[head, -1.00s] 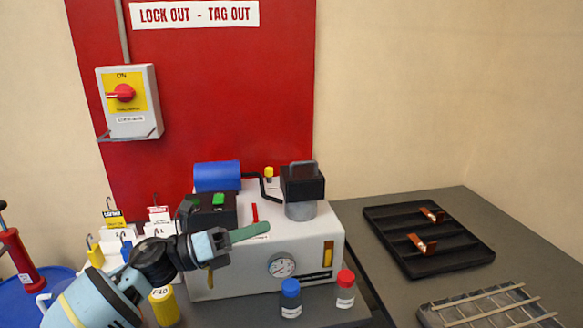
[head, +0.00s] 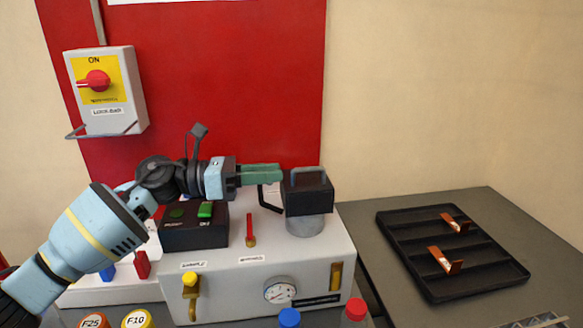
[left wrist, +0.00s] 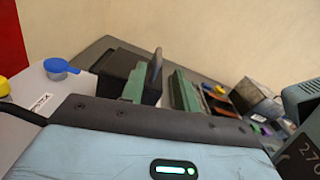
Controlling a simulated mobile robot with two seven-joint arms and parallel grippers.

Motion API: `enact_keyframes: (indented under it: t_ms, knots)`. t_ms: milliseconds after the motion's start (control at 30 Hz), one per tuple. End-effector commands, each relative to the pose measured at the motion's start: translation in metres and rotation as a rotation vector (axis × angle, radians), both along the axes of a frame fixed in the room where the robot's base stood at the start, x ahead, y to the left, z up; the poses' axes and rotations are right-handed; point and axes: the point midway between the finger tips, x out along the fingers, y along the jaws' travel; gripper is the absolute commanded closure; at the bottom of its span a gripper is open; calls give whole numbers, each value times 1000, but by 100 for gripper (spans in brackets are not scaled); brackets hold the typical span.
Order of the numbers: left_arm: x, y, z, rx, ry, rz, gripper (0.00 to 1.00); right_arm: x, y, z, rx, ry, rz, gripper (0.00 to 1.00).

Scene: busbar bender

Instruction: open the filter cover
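The filter cover (head: 307,200) is a black square block with a grey loop handle (head: 309,173), seated on a grey cylinder on top of the white machine. My left gripper (head: 283,173) has green fingers and reaches in from the left at the height of the handle, with its tips beside it. In the left wrist view the two green fingers (left wrist: 162,88) are apart. The black cover (left wrist: 115,66) and its upright handle (left wrist: 155,62) show beyond and between them. I cannot tell whether a finger touches the handle. My right gripper is not in view.
The white machine (head: 225,282) carries a black box with green buttons (head: 194,228), a red lever (head: 250,230) and a gauge (head: 279,290). A black tray (head: 452,275) with copper parts lies at right. The switch box (head: 106,92) hangs on the red panel.

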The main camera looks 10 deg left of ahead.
Motion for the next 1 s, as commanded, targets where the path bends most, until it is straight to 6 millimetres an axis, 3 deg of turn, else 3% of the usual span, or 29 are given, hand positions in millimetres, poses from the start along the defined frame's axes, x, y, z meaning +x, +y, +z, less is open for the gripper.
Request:
enact_keyframes:
  t_ms: [300,700,933,1000]
  knots:
    - [13,-40,2,0,-2,0,69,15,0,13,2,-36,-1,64]
    - [15,-46,0,0,-1,1,69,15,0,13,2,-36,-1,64]
    - [15,-46,0,-1,-1,0,99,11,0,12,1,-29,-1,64]
    - [15,-46,0,0,-1,0,100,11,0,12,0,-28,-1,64]
